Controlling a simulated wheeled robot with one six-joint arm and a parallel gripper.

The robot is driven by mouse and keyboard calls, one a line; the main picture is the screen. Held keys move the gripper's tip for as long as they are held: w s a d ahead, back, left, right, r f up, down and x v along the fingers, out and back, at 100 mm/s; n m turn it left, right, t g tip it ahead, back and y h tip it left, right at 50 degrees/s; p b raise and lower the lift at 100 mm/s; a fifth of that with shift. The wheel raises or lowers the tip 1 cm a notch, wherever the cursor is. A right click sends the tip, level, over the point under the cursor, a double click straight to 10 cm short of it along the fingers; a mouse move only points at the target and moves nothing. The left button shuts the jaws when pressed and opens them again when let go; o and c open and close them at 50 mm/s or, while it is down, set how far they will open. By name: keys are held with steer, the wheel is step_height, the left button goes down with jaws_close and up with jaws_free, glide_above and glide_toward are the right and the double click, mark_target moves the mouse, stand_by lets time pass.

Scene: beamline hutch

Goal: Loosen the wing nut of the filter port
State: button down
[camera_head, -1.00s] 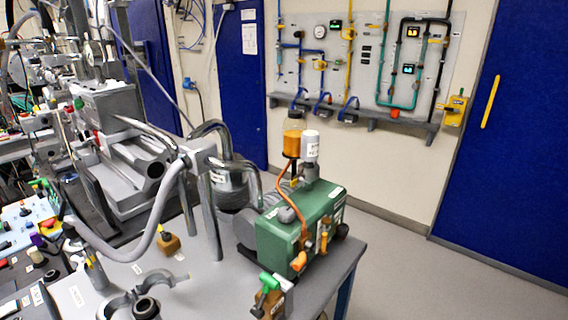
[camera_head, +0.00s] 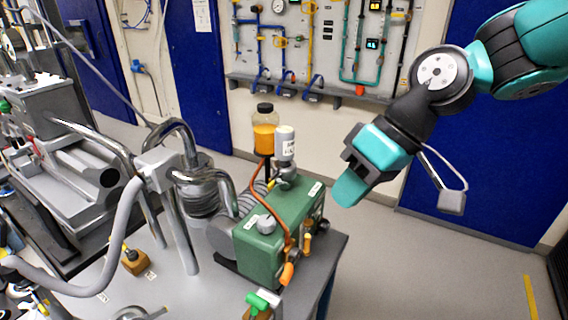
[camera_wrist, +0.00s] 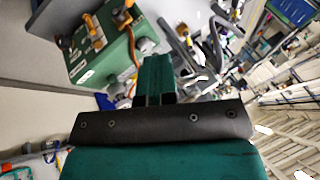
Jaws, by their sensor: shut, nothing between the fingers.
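The green pump (camera_head: 284,232) stands on the grey table. It has a grey knob (camera_head: 266,224) on top, a white-capped canister (camera_head: 285,143) and an amber bottle (camera_head: 264,136) behind. Orange fittings (camera_head: 287,273) sit on its front side. I cannot tell which small part is the filter port's wing nut. My gripper (camera_head: 349,192) is in the air to the right of the pump, apart from it, shut and empty, its fingertips pointing down and left. In the wrist view, the closed fingers (camera_wrist: 153,72) appear beside the green pump (camera_wrist: 101,50).
Steel pipes (camera_head: 183,219) and a grey hose (camera_head: 110,265) rise left of the pump. A green-handled valve (camera_head: 260,302) stands at the table's front. The wall panel (camera_head: 325,45) and blue door (camera_head: 480,140) are behind. The floor right of the table is clear.

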steer(key=w+y+p, duration=0.2)
steer(key=w, duration=0.7)
steer(key=y+p, duration=0.2)
steer(key=y, duration=0.1)
glide_toward(279, 181)
steer(key=shift+t, duration=0.4)
steer(key=p+x, duration=0.4)
steer(key=x, duration=0.2)
steer(key=shift+s+a, duration=0.1)
steer(key=shift+a, duration=0.2)
steer(key=shift+a+f, duration=0.1)
steer(key=shift+f, duration=0.05)
steer(key=shift+f+n+h, duration=0.1)
steer(key=shift+n+h, duration=0.2)
